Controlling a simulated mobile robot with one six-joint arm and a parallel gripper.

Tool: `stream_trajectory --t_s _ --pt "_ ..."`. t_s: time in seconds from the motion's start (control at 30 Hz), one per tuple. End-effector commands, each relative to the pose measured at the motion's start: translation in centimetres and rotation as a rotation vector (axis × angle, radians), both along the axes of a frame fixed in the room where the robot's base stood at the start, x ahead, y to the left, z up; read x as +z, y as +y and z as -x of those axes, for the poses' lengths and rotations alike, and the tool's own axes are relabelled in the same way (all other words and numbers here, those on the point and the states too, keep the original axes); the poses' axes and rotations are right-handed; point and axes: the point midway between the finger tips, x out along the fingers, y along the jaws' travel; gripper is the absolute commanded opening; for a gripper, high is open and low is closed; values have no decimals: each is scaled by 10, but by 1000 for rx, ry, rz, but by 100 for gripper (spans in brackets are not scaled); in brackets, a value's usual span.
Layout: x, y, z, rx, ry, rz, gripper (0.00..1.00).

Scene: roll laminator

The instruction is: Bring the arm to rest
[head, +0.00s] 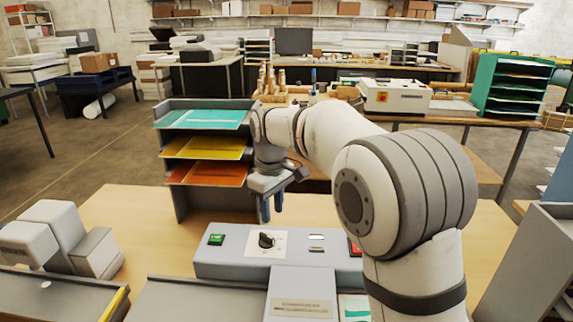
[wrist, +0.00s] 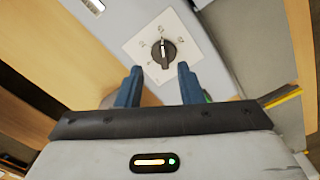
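My arm reaches over the grey roll laminator (head: 225,262) from the right of the head view. My gripper (head: 271,212) hangs fingers down above the laminator's rear edge, apart from the panel. In the wrist view its two blue fingers (wrist: 158,84) stand apart with nothing between them. The black dial knob (head: 266,240) sits on a white plate in front of the gripper. In the wrist view the knob (wrist: 163,53) shows beyond the fingertips, clear of them. A green button (head: 216,239) is left of the dial. A red button (head: 354,248) is partly hidden by my arm.
A grey rack (head: 180,195) with teal, yellow and orange trays stands close behind and left of my gripper. A grey-white device (head: 65,240) stands at left. A white machine (head: 397,96) and green rack (head: 513,85) are on the back table. Bare wooden tabletop (head: 125,207) shows at left.

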Motion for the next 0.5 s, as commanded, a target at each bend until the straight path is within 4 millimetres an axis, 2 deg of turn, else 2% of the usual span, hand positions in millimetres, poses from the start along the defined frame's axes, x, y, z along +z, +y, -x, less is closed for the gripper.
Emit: stream_trajectory --t_s 0.03,0.2,0.37,0.5 --pt "8 -16 8 -43 -13 -5 34" --pt "24 -72 43 -219 -57 -27 34" --pt "29 -120 84 -388 -99 -49 34" --pt "27 -156 125 -536 -137 -70 34"
